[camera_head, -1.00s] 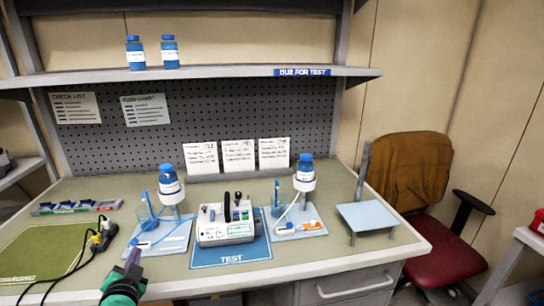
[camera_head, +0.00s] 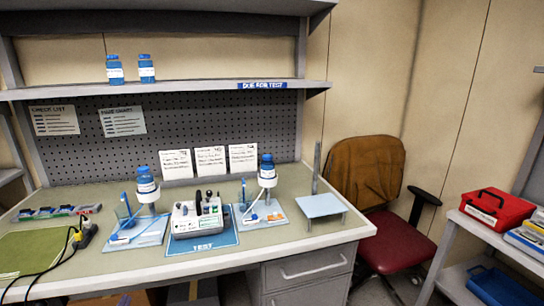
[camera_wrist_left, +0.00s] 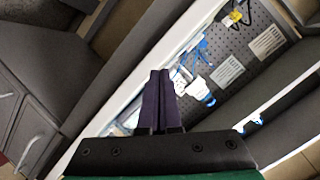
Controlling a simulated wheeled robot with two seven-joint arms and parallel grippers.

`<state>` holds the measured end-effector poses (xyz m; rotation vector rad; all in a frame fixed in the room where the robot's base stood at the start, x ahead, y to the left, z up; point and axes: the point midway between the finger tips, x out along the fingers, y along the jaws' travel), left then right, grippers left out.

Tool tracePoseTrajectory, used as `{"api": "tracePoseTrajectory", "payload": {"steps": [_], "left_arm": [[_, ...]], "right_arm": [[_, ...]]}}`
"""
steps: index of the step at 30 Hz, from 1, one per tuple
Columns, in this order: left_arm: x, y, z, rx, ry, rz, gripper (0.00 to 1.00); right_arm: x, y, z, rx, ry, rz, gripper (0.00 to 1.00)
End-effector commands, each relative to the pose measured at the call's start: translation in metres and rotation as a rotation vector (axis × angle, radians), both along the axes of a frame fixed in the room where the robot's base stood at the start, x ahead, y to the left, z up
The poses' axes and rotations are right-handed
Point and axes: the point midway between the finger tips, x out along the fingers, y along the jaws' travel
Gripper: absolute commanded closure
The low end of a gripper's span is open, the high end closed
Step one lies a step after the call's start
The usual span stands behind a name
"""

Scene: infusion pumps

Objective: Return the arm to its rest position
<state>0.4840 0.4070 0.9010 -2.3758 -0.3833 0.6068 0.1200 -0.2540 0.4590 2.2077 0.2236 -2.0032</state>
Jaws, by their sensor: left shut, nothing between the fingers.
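My left gripper (camera_wrist_left: 157,98) shows in the left wrist view with its two dark purple fingers together and nothing between them. In the head view only a small tip of it (camera_head: 124,299) shows at the bottom edge, below the front edge of the bench (camera_head: 262,250). It touches nothing that I can see. The rest of the left arm is out of the head view. My right gripper is in neither view.
On the bench, an infusion pump (camera_head: 184,226) stands on the blue TEST mat (camera_head: 228,238), between two bottle stands. A red chair (camera_head: 400,243) is right of the bench. A red box (camera_head: 492,210) sits on a cart. Drawers (camera_wrist_left: 22,130) show in the wrist view.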

Motion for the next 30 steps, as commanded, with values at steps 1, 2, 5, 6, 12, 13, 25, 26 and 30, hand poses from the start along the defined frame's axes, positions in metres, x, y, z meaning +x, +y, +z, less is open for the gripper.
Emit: {"api": "tracePoseTrajectory", "payload": {"steps": [1, 2, 5, 6, 12, 13, 25, 26, 30], "left_arm": [[-0.001, -0.004, -0.017, -0.02, 0.026, -0.007, 1.0], [-0.001, -0.007, -0.027, -0.032, 0.041, -0.013, 1.0], [-0.005, -0.017, -0.067, -0.083, 0.103, -0.031, 1.0], [-0.008, -0.023, -0.085, -0.106, 0.131, -0.039, 1.0], [-0.045, -0.06, -0.2, -0.252, 0.324, -0.072, 1.0], [-0.056, -0.067, -0.221, -0.28, 0.363, -0.076, 1.0], [-0.32, -0.145, -0.431, -0.579, 0.924, 0.016, 1.0], [-0.334, -0.146, -0.435, -0.586, 0.949, 0.026, 1.0], [-0.368, -0.148, -0.443, -0.6, 1.005, 0.052, 1.0]], "right_arm": [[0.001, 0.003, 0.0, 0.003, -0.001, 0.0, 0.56], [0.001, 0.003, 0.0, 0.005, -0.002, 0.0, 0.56], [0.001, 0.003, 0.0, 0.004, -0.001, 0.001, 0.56], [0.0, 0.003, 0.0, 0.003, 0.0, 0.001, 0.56], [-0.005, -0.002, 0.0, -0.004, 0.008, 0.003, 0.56], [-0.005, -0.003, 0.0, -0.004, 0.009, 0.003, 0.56], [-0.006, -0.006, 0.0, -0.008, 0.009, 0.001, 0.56], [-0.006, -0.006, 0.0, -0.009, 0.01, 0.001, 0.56], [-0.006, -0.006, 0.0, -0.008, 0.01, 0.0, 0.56]]}}
